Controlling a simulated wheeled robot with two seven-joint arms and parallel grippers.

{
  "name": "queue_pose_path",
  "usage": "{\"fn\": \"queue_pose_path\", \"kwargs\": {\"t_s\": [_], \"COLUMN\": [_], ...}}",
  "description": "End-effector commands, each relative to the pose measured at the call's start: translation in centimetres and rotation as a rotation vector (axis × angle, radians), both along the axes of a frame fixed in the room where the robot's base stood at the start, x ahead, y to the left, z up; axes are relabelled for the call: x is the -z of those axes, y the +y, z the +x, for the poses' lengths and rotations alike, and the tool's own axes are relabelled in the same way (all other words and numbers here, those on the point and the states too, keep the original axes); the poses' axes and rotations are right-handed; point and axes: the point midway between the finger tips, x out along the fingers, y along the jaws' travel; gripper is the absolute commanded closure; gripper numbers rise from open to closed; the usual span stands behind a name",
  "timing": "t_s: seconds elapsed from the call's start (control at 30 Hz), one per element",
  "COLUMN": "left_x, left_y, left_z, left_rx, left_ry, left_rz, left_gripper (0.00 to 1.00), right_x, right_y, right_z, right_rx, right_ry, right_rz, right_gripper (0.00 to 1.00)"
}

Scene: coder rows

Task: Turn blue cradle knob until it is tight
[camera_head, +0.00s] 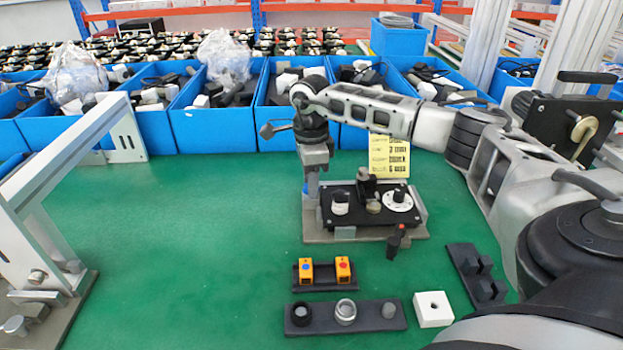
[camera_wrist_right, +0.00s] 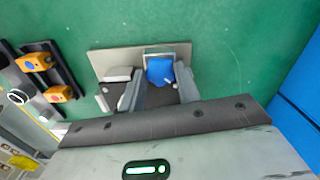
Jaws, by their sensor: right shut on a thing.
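The blue cradle knob (camera_wrist_right: 160,70) shows in the right wrist view between the tips of my right gripper (camera_wrist_right: 158,90). The gripper is shut on it. The base plate also shows in the right wrist view (camera_wrist_right: 108,60). A black fixture (camera_head: 370,218) with a white knob (camera_head: 340,203) and a round white dial (camera_head: 398,200) stands on the plate. How tight the knob is cannot be seen. My left gripper is out of view.
Two orange button boxes (camera_head: 305,272) sit on a dark rack in front. A dark strip (camera_head: 372,321) with rings and a white block (camera_head: 433,309) lie nearer. A grey frame (camera_head: 62,175) stands left. Blue bins (camera_head: 215,131) line the back. The green table at centre left is clear.

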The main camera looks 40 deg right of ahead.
Motion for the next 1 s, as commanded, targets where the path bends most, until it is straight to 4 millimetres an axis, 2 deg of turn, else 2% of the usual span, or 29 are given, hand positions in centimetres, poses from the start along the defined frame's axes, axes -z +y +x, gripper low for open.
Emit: {"fn": "queue_pose_path", "kwargs": {"t_s": [0.27, 0.37, 0.8, 0.83, 0.87, 0.9, 1.0], "left_x": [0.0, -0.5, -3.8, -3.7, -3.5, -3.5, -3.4], "left_y": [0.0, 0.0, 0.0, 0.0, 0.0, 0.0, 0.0], "left_z": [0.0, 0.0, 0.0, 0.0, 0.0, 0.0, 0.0], "left_rx": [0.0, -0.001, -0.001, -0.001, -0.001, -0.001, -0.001], "left_ry": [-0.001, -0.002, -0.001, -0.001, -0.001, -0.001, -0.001], "left_rz": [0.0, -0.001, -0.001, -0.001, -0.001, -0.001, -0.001], "left_gripper": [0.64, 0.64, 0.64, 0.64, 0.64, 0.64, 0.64], "right_x": [0.0, -0.2, -0.1, 0.1, 0.2, 0.2, 0.2], "right_y": [0.0, 0.0, 0.0, 0.0, 0.0, 0.0, 0.0], "right_z": [0.0, 0.0, -0.1, 0.0, 0.0, 0.0, 0.0], "right_rx": [0.013, 0.072, 0.821, 0.838, 0.832, 0.831, 0.829], "right_ry": [0.0, 0.001, 0.003, 0.003, 0.002, 0.002, 0.001], "right_rz": [0.0, 0.0, -0.001, -0.001, -0.001, -0.001, -0.001], "right_gripper": [0.95, 0.95, 0.94, 0.65, 0.56, 0.52, 0.52]}}
